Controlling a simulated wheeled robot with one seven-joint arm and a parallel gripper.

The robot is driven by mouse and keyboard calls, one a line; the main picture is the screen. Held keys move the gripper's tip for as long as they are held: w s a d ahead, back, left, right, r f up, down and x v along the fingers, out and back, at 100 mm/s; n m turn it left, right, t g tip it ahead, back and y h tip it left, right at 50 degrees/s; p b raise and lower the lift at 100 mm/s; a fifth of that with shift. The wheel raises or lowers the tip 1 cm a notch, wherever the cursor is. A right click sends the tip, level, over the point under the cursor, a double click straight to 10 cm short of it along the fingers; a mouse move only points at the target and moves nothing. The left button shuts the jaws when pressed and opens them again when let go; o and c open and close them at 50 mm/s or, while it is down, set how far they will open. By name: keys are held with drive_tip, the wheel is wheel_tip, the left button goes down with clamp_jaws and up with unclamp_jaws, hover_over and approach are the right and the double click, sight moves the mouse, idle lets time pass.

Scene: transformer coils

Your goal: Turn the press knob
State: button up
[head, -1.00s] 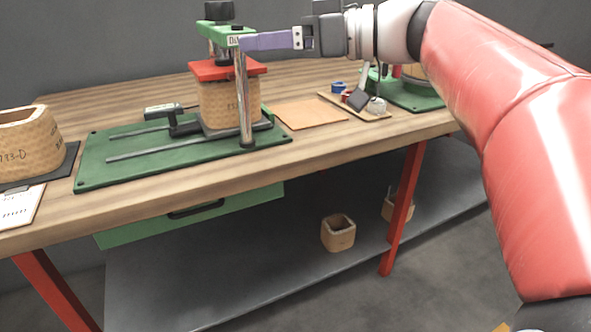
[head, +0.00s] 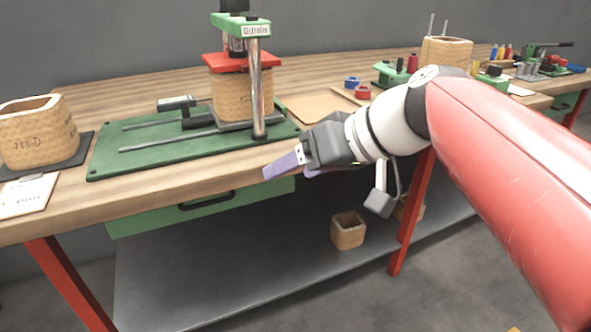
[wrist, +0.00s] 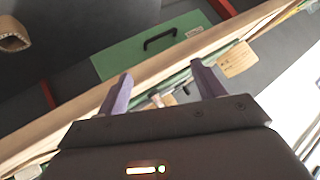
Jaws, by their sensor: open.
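The press stands on a green base plate (head: 105,166) on the table. Its black knob (head: 234,6) is at the top, cut by the upper picture edge, above the green crossbar (head: 240,25). A red plate (head: 241,63) sits on a woven tan coil (head: 243,95) in the press. My gripper (head: 288,168) is open and empty, well below the knob and just in front of the table's front edge. Its purple fingers are spread apart in the wrist view (wrist: 160,78). The knob is not clear in the wrist view.
Another tan coil (head: 38,135) stands at the left beside a white sheet (head: 27,197). A green drawer (head: 150,217) hangs under the table. A small coil (head: 348,231) sits on the lower shelf. A tan board (head: 318,106) lies right of the press.

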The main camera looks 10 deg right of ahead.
drive_tip(key=shift+s+d+f+m+h, duration=0.15)
drive_tip(key=shift+s+f, duration=0.1)
drive_tip(key=shift+f, duration=0.2)
drive_tip(key=shift+s+d+f+m+h, duration=0.1)
drive_tip(key=shift+s+f+m+h, duration=0.1)
drive_tip(key=shift+f, duration=0.25)
